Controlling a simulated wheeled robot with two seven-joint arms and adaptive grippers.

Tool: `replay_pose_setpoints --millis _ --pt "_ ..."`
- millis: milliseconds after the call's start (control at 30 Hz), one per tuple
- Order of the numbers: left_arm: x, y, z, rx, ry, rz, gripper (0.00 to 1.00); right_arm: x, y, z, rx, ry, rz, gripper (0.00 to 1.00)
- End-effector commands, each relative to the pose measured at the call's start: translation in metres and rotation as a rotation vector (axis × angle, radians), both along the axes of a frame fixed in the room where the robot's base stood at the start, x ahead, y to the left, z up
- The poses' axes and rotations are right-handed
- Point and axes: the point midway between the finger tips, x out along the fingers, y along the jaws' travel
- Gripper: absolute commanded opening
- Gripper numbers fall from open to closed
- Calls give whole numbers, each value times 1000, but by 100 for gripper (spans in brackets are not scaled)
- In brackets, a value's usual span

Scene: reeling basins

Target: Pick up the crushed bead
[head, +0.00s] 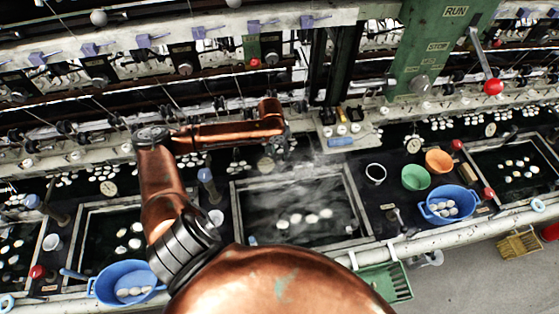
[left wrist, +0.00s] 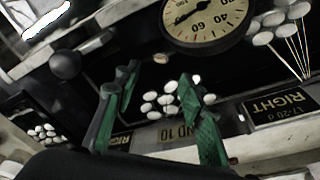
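My left gripper (head: 284,150) is above the dark strip behind the middle basin, at the end of my copper arm. In the left wrist view its two green fingers (left wrist: 160,78) are spread apart with nothing held between them. A small beige, brownish lump (left wrist: 161,58) lies on the dark surface beyond the fingertips, between them in the picture. It may be the crushed bead, but it is too small to tell its shape. I cannot make it out in the head view. My right gripper is not in view.
A round dial (left wrist: 205,18) is near the lump. White cocoons (left wrist: 160,104) lie in clusters behind the fingers. The steaming middle basin (head: 238,215) holds several cocoons. A blue bowl (head: 428,208), green bowl (head: 415,177) and orange bowl (head: 439,161) stand at right.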

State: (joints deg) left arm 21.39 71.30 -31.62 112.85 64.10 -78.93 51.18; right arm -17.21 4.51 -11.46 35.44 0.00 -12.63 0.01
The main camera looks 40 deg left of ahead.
Motion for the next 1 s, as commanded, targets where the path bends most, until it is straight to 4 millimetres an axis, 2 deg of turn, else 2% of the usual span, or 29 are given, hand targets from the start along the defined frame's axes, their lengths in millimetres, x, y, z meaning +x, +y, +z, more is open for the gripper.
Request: replay_pose_setpoints --millis 33,100,467,700,1000 --pt "1 -2 2 14 5 2 37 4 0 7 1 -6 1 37" --pt "1 -3 -4 26 13 7 37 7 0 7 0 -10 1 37" --pt "11 -6 -45 29 15 3 37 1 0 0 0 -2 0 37" --pt "17 -4 -77 29 14 4 37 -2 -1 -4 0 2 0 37" --pt "17 -2 -82 30 13 5 37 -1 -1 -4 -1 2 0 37"
